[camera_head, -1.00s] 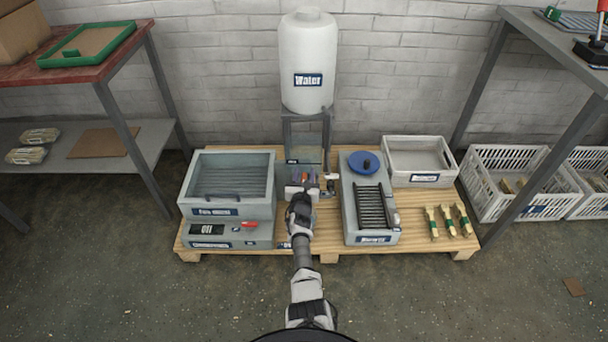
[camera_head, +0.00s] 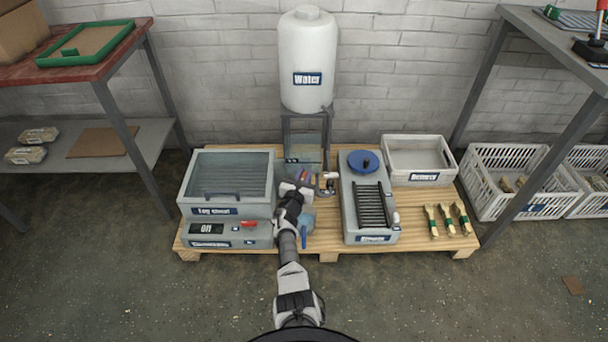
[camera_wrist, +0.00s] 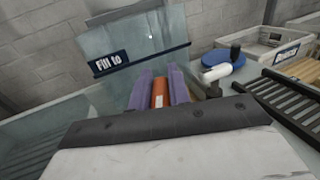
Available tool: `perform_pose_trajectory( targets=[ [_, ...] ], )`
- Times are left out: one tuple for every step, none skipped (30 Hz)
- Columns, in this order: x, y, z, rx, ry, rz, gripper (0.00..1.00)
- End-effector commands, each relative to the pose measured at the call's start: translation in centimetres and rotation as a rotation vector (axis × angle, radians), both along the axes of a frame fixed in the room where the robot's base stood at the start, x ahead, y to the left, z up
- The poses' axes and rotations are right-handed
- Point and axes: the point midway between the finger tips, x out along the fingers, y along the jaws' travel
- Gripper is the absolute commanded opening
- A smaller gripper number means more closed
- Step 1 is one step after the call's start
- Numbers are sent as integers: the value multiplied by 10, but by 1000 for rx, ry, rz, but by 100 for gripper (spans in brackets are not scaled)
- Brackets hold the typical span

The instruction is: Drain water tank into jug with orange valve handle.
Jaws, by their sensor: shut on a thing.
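The white water tank (camera_head: 308,60) with a "Water" label stands upright on a grey metal stand at the back. A clear container with a "Fill to" label (camera_head: 303,153), which looks like the jug, stands below the tank; it also fills the back of the wrist view (camera_wrist: 120,40). My gripper (camera_head: 304,178) is in front of it, low over the pallet. In the wrist view its two purple fingers (camera_wrist: 158,90) are shut on the orange valve handle (camera_wrist: 159,92). The handle's far end and its joint are hidden. I cannot tell the water level.
A grey unit with black bars (camera_head: 371,205) and a blue disc (camera_head: 363,161) is close on the right. A blue item (camera_head: 304,228) sits beside my wrist. The floor in front is clear.

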Motion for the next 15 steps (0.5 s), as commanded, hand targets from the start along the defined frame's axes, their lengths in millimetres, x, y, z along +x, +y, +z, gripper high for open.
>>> perform_pose_trajectory(
  targets=[
    [1,2,-1,2,-1,-33,0],
    [1,2,-1,1,-1,-58,0],
    [1,1,-2,1,0,-93,0],
    [1,1,-3,1,0,-120,0],
    [0,1,-4,0,-1,-149,0],
    [0,0,-4,1,-1,-188,0],
    [0,0,-5,1,-1,-216,0],
    [0,-1,-5,0,-1,-245,0],
    [0,-1,-6,0,-2,-284,0],
    [-1,-1,-6,1,-2,-313,0],
    [-1,-2,-7,0,-2,-341,0],
    [-1,-3,-8,1,-2,-380,0],
    [-1,-3,-8,1,-2,-407,0],
    [-1,-3,-7,1,-3,-433,0],
    [-2,-4,-8,1,-2,-467,0]
  ],
)
